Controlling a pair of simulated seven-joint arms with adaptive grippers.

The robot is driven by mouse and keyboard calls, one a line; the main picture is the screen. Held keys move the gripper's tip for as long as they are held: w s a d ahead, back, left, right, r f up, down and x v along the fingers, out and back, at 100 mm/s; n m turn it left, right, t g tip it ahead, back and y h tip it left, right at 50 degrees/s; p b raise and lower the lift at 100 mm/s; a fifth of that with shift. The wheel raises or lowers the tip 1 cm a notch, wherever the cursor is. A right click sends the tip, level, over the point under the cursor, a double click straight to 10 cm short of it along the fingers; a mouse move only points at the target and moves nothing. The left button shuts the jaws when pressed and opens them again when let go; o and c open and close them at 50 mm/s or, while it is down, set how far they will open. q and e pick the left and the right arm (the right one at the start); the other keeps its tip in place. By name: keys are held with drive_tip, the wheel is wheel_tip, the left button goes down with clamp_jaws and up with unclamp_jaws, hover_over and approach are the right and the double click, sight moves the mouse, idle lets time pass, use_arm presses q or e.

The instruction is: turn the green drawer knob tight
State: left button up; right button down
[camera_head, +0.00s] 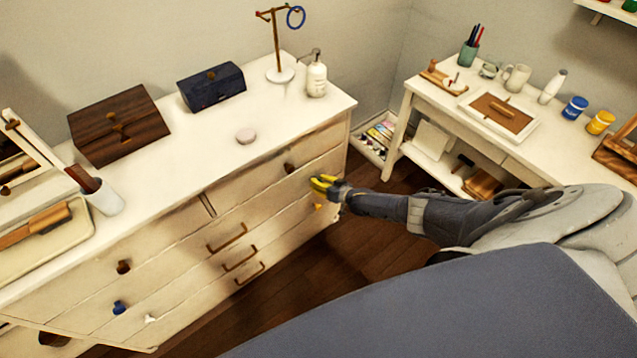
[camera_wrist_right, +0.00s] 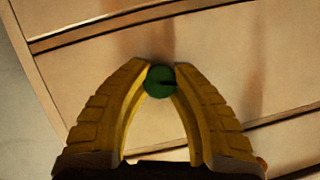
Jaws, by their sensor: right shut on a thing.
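The green drawer knob (camera_wrist_right: 159,83) shows in the right wrist view, between the tips of my right gripper's yellow fingers. My right gripper (camera_head: 322,184) is at the right end of the cream dresser's front (camera_head: 262,203) in the head view. It is shut on the knob, with one fingertip on each side, and it also shows in the right wrist view (camera_wrist_right: 160,80). A dark slot or mark crosses the right part of the knob's face. In the head view the gripper hides the knob. My left gripper is not in view.
Nearby on the dresser front are a brown knob (camera_head: 289,168) and a yellow knob (camera_head: 319,207). A blue knob (camera_head: 119,307) and a white knob (camera_head: 150,318) sit lower left. A soap dispenser (camera_head: 316,77) stands on top. Open floor (camera_head: 370,245) lies right of the dresser.

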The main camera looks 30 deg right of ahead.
drive_tip(key=shift+w+r, duration=0.25)
drive_tip(key=c, duration=1.5)
unclamp_jaws()
drive_tip(key=o, duration=0.5)
drive_tip(key=shift+s+f, duration=0.15)
drive_tip(key=v, duration=1.2)
drive_tip(key=shift+s, duration=0.1)
